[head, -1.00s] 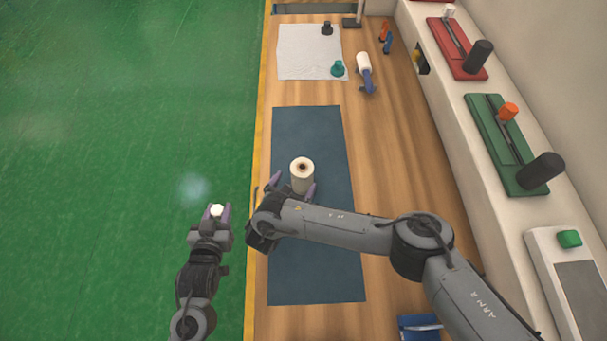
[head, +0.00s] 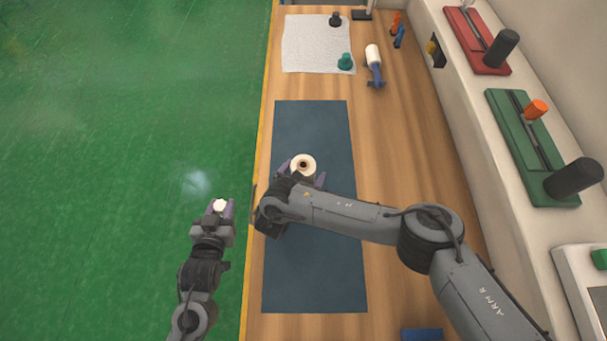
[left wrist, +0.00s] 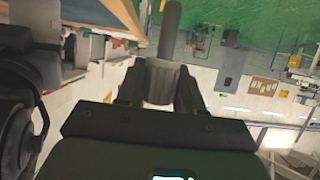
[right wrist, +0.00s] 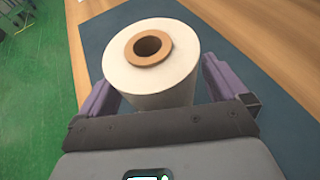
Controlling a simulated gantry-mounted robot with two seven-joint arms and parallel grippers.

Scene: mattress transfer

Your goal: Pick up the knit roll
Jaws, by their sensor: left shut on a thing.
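The knit roll (head: 303,164) is a white roll with a brown core, standing upright on the dark blue mat (head: 310,120). It also shows large in the right wrist view (right wrist: 150,75). My right gripper (head: 303,174) is open, with its purple fingers on either side of the roll's lower part. A small gap shows by the right finger; contact at the left one is unclear. My left gripper (head: 220,207) is shut on a small white cylinder (head: 219,204) over the green floor side. The cylinder looks grey in the left wrist view (left wrist: 161,82), with a dark rod beyond it.
At the bench's far end lie a white sheet (head: 310,50), a green knob-like piece (head: 345,61) and a white-and-blue roller (head: 373,62). Red (head: 478,45) and green (head: 525,145) lever panels line the right ledge. The mat's far part is clear.

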